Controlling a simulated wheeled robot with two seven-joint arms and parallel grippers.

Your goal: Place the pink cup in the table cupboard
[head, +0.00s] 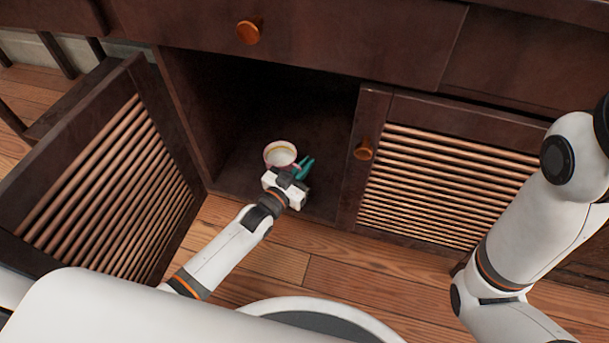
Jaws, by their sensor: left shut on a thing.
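The pink cup (280,154) is a small pale cup with a cream interior and a pinkish side. It is at the opening of the table cupboard (235,110), over or on the dark cupboard floor; I cannot tell whether it touches it. My left gripper (295,168) has teal fingers and reaches in from below. It is shut on the cup at its near right side. The fingers partly hide the cup's lower side. My right arm is at the right of the view, but its gripper is out of frame.
The left slatted door (110,185) stands open. The right slatted door (450,185) with an orange knob (363,150) is closed. A drawer with a round knob (249,31) is above the opening. The cupboard interior behind the cup looks empty and dark. The wooden floor (265,262) lies in front.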

